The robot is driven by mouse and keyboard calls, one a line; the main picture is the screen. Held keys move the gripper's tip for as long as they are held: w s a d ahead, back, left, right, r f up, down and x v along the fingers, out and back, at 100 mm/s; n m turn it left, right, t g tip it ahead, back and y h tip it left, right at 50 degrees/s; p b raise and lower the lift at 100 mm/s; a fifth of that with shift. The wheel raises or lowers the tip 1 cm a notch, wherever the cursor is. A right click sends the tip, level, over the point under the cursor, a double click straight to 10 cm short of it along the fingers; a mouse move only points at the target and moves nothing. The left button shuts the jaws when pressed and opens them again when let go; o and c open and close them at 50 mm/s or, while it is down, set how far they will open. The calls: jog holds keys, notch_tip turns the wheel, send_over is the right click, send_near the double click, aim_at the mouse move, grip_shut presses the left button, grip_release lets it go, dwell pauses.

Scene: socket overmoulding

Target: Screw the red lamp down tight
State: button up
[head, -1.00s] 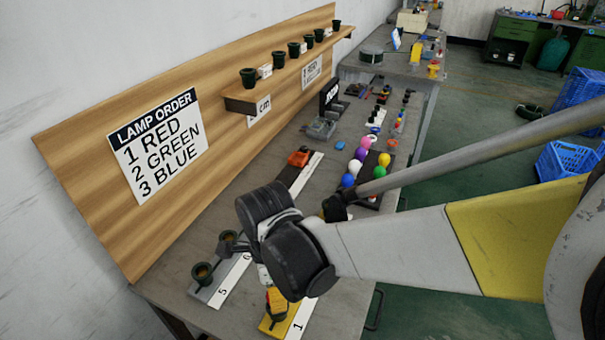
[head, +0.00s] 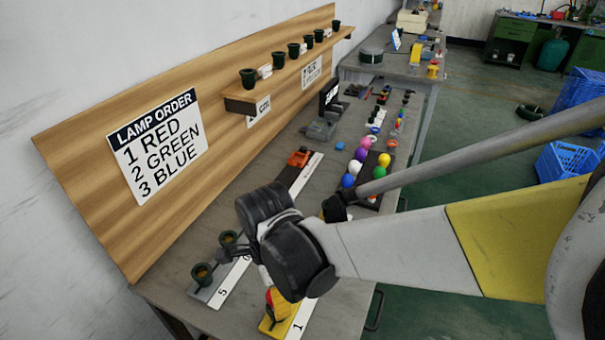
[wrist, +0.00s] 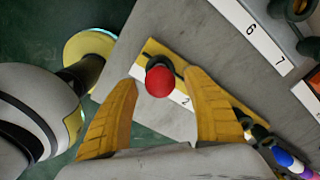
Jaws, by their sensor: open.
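The red lamp (wrist: 160,82) stands in a dark socket (wrist: 157,64) on a yellow strip with a white number label, near the table edge in the wrist view. My gripper (wrist: 161,78) is open, with one yellow finger on each side of the lamp and a visible gap on both sides. How far the lamp is screwed in cannot be told from above. In the head view a little of the red lamp (head: 269,296) shows beside a yellow finger, below my dark wrist, which hides most of the socket.
Dark green sockets (head: 203,273) on a strip labelled 5 stand left of my wrist. Coloured lamps (head: 348,181) sit in a tray farther back. A sign (head: 157,147) lists red, green, blue. The table's front edge is close to the gripper.

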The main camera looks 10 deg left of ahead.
jog(key=n, duration=1)
jog(key=shift+n, duration=0.3)
jog(key=n, duration=1)
jog(key=c, duration=0.9)
jog(key=m, duration=0.4)
jog(key=shift+c, duration=0.5)
